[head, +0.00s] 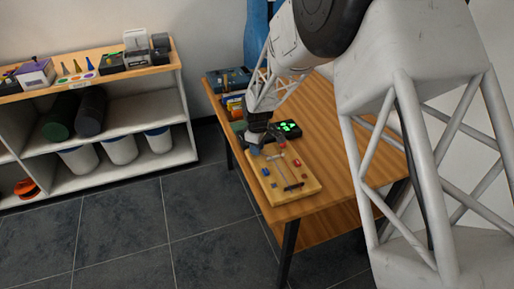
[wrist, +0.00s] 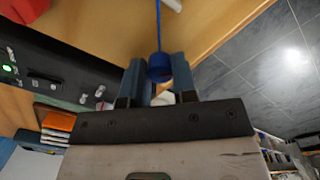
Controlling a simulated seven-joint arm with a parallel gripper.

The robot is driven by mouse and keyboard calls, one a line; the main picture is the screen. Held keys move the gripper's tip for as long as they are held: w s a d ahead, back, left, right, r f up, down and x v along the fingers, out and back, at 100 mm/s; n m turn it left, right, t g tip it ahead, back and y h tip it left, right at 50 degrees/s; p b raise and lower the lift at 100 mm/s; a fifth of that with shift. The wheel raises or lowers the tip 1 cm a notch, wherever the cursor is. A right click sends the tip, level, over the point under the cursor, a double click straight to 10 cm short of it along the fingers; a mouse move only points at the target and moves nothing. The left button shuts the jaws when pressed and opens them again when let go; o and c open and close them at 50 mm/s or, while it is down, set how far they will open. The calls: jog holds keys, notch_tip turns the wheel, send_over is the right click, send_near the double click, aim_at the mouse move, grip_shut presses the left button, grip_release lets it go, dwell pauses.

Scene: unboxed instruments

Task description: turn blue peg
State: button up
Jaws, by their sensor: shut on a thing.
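The blue peg (wrist: 158,68) sits between the two fingers of my gripper (wrist: 158,82) in the wrist view. A thin blue line runs up from the peg in that view. My gripper is shut on the peg. In the head view my gripper (head: 256,142) is low over the far left end of a light wooden board (head: 300,189), which lies on the table. The fingertips and the peg's lower end are hard to make out there. The board carries small red and blue parts and a dark bar.
A black device with green lights (head: 289,129) stands just behind the board on the wooden table (head: 340,160). Coloured boxes and a dark blue case (head: 229,80) are at the table's far left. A shelf (head: 120,105) stands apart at left. Table right of the board looks clear.

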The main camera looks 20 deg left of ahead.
jog(key=shift+r, duration=0.1)
jog(key=o, duration=0.9)
jog(key=shift+r, duration=3.85)
